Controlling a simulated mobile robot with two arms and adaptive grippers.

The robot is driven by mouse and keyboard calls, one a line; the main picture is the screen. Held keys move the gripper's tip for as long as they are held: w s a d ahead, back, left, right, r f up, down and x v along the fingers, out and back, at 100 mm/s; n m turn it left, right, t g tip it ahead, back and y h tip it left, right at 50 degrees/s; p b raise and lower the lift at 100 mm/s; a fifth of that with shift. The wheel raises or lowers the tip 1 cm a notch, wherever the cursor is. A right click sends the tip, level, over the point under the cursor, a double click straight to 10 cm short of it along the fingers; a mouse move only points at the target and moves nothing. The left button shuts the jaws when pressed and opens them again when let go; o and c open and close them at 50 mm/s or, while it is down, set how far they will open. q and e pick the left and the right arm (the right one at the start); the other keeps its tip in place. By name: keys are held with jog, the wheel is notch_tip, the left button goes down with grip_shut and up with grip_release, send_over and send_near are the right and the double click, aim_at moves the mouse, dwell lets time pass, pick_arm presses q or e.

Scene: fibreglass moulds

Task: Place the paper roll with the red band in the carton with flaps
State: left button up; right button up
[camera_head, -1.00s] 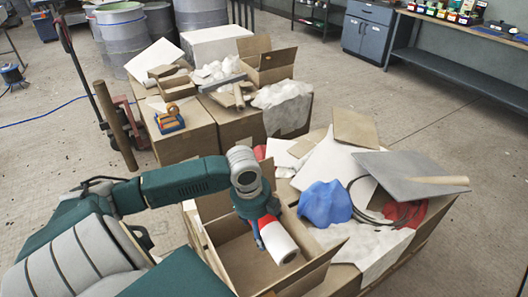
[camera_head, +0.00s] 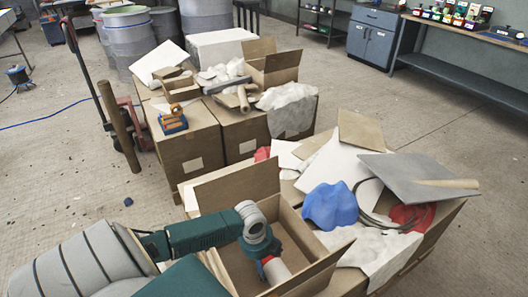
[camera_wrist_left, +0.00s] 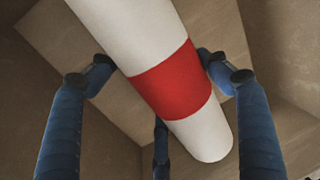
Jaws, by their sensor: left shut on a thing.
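The paper roll (camera_head: 276,271) is white, and its red band shows plainly in the left wrist view (camera_wrist_left: 172,80). My left gripper (camera_head: 262,262) is shut on the roll, with its blue fingers on either side near the band. The carton with flaps (camera_head: 312,272) is open, its flaps spread outward. The gripper and roll are down inside the carton's opening, and the roll is tilted. In the left wrist view, cardboard surfaces (camera_wrist_left: 60,60) lie behind the roll. I cannot tell whether the roll touches the carton's floor. My right gripper is not in view.
A blue cloth (camera_head: 330,206), a grey board (camera_head: 408,172) and a black coil lie right of the carton. Another open carton (camera_head: 273,72) stands on boxes behind, near an orange-and-blue tool (camera_head: 173,120). Open floor lies to the right.

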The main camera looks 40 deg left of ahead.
pick_arm(q)
jog(key=shift+w+f, duration=0.1)
jog(key=shift+f, duration=1.9)
jog(key=shift+f+b, duration=0.15)
jog(key=shift+b, duration=0.2)
jog(key=o, duration=1.6)
jog(key=shift+c, duration=0.2)
jog(key=shift+r, duration=0.3)
jog(key=r, duration=0.4)
jog(key=s+r+p, duration=0.1)
jog(key=r, duration=0.2)
jog(key=s+r, duration=0.1)
jog(key=r, duration=0.3)
jog(key=shift+a+r+p, duration=0.25)
jog(key=shift+r+p, duration=0.05)
